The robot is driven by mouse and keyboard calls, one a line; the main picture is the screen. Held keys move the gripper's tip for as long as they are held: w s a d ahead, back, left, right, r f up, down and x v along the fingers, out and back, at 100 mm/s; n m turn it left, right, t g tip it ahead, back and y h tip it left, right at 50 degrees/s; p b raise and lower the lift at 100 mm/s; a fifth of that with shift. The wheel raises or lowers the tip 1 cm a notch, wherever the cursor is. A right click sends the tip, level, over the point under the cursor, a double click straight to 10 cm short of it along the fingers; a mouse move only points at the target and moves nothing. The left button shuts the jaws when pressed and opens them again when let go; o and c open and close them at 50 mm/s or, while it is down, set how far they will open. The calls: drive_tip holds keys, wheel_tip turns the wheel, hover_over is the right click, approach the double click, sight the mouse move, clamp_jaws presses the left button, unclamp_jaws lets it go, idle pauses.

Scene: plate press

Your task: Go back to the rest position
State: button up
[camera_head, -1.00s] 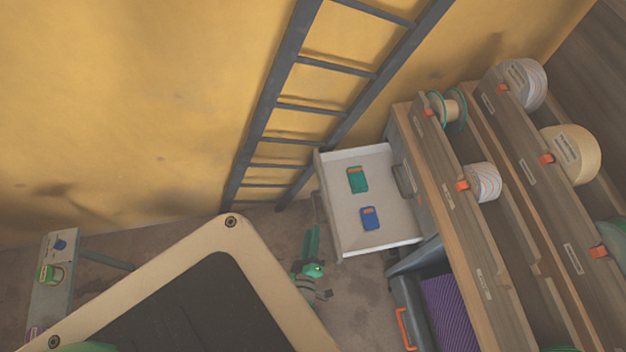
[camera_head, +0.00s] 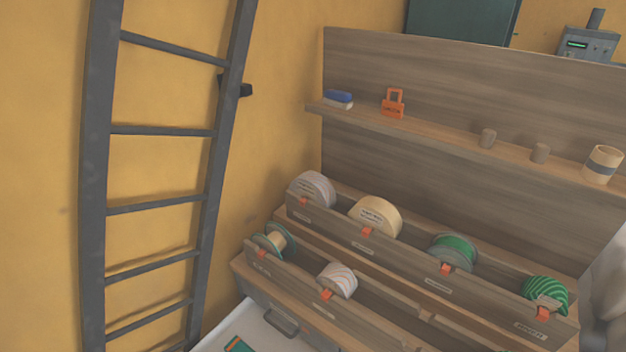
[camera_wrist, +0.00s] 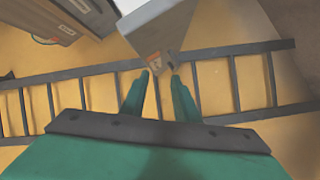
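My gripper (camera_wrist: 159,76) shows in the wrist view. Its two green fingers are apart, with a gap between the tips and nothing held there. Beyond the tips is a pale grey shape (camera_wrist: 160,28) with small orange and dark marks near its lower end; I cannot tell surely what it is. In the head view my gripper and arm are out of sight.
A dark ladder (camera_head: 103,180) stands against the yellow wall, and it crosses the wrist view (camera_wrist: 95,70). A wooden rack (camera_head: 400,290) holds several spools. An open white drawer (camera_head: 255,333) juts out at the bottom. A shelf (camera_head: 440,130) holds small items.

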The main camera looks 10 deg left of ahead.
drive_tip(key=s+d+r+m+t+h, duration=0.1)
drive_tip(key=s+d+r+m+h, duration=0.1)
drive_tip(key=d+r+m+h, duration=0.3)
drive_tip(key=s+d+r+m+t+h, duration=0.2)
drive_tip(key=d+r+m+h, duration=0.3)
drive_tip(key=d+r+m, duration=0.8)
drive_tip(key=s+d+r, duration=0.1)
drive_tip(key=d+r, duration=0.2)
drive_tip(key=r, duration=0.3)
drive_tip(key=shift+s+d+r, duration=0.2)
drive_tip(key=shift+d, duration=0.1)
drive_tip(key=shift+a, duration=0.1)
